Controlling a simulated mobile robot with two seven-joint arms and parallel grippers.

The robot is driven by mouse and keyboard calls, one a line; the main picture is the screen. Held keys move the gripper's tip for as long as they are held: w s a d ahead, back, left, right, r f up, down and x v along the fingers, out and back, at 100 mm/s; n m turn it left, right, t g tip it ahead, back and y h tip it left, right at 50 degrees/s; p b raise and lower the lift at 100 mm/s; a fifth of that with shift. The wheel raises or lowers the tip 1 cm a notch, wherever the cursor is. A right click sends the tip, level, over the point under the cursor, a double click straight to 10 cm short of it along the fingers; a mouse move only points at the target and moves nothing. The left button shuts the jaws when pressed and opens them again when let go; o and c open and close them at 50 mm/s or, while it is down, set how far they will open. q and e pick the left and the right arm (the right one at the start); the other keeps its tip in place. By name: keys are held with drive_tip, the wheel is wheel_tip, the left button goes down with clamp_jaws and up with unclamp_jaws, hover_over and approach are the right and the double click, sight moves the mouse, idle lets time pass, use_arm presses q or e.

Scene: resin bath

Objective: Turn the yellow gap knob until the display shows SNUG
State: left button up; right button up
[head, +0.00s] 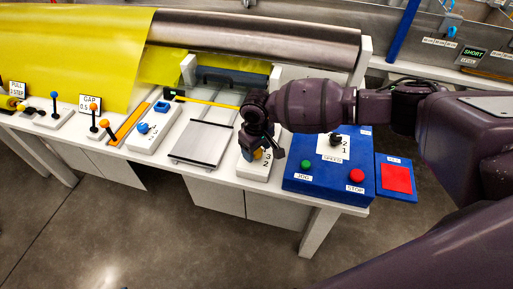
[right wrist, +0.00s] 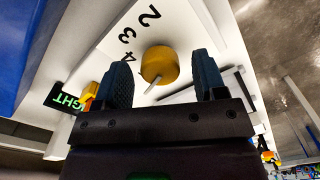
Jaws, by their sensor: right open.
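The yellow gap knob (right wrist: 159,65) sits on a white plate marked with the numerals 2, 3 and 4, and carries a pale pointer line. In the head view the knob (head: 258,155) is partly covered by my right gripper (head: 262,153). In the right wrist view my right gripper (right wrist: 163,82) is open, with one dark finger on each side of the knob and visible space between. Whether the fingers reach down around it is unclear. A dark display (right wrist: 68,98) shows green letters reading "IGHT"; its start is not clear. My left gripper is not in view.
Right of the knob stands a blue control box (head: 325,185) with a green button, a red button and a black dial. A flat metal plate (head: 203,143) lies to its left. Further left are several levers and yellow sheet (head: 70,50). Another display (head: 473,53) at far right reads SHORT.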

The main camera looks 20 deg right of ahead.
drive_tip(key=c, duration=0.9)
drive_tip(key=shift+c, duration=0.2)
drive_tip(key=shift+n, duration=0.3)
drive_tip(key=shift+n+p, duration=0.4)
drive_tip(key=shift+n, duration=1.3)
drive_tip(key=n+p, duration=0.1)
drive_tip(key=n, duration=0.3)
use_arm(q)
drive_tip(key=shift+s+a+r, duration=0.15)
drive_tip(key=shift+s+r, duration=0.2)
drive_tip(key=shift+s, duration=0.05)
use_arm(e)
drive_tip(key=shift+n, duration=0.4)
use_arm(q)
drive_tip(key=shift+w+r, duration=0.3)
